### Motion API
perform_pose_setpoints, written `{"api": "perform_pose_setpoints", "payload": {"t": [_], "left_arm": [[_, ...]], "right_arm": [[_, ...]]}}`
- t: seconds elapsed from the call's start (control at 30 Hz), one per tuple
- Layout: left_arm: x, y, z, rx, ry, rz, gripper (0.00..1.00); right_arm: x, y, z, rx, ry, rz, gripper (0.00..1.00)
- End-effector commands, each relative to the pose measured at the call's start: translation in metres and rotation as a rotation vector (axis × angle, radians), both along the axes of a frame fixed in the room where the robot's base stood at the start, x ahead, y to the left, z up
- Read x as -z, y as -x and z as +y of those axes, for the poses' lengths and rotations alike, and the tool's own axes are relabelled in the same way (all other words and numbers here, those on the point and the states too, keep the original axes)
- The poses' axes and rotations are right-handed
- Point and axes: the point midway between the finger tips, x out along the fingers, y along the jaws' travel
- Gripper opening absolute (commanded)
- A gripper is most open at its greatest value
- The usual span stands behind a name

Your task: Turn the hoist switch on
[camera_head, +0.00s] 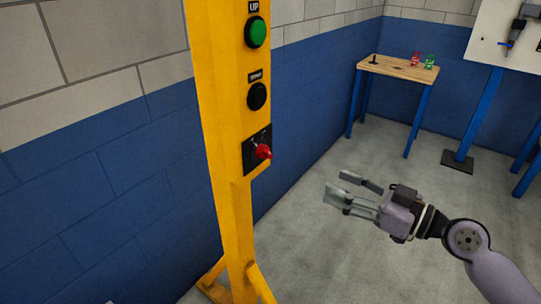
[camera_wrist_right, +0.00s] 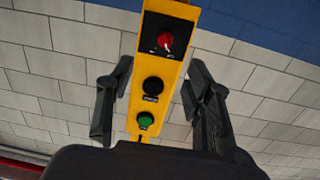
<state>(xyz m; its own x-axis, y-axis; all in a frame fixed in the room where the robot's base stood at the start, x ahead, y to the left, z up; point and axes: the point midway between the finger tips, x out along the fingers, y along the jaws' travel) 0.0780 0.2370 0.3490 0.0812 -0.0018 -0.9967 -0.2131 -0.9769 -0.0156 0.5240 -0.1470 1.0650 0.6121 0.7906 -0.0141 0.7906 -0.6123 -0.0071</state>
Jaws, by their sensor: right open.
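The hoist switch is a red rotary knob (camera_head: 263,152) on a black plate, low on the yellow post (camera_head: 212,90) in the head view. The red knob also shows near the top of the right wrist view (camera_wrist_right: 166,41). A black button (camera_head: 257,96) and a green UP button (camera_head: 255,32) sit above it on the post. My right gripper (camera_head: 334,184) is open and empty, to the right of and a little below the knob, apart from it. Its two fingers flank the post in the right wrist view. My left gripper is not in view.
The post stands on a yellow foot (camera_head: 240,284) close to a blue and grey block wall (camera_head: 100,190). A wooden table (camera_head: 398,69) with small red and green items stands at the back right. The grey floor (camera_head: 330,240) around my right gripper is clear.

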Motion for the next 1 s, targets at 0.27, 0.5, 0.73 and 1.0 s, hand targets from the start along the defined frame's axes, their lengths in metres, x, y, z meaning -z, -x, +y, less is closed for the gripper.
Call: {"api": "perform_pose_setpoints", "payload": {"t": [0.27,0.5,0.73,1.0], "left_arm": [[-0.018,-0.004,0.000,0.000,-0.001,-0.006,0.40],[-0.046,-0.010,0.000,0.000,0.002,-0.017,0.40],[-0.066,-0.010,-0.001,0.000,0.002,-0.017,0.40],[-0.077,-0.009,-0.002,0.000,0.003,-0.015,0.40]], "right_arm": [[-0.018,-0.005,0.027,-0.034,-0.009,-0.019,0.47],[-0.019,-0.037,0.069,-0.032,-0.011,-0.017,0.47],[-0.017,-0.066,0.110,-0.032,-0.009,-0.017,0.47],[-0.014,-0.089,0.141,-0.030,-0.008,-0.016,0.47]]}}
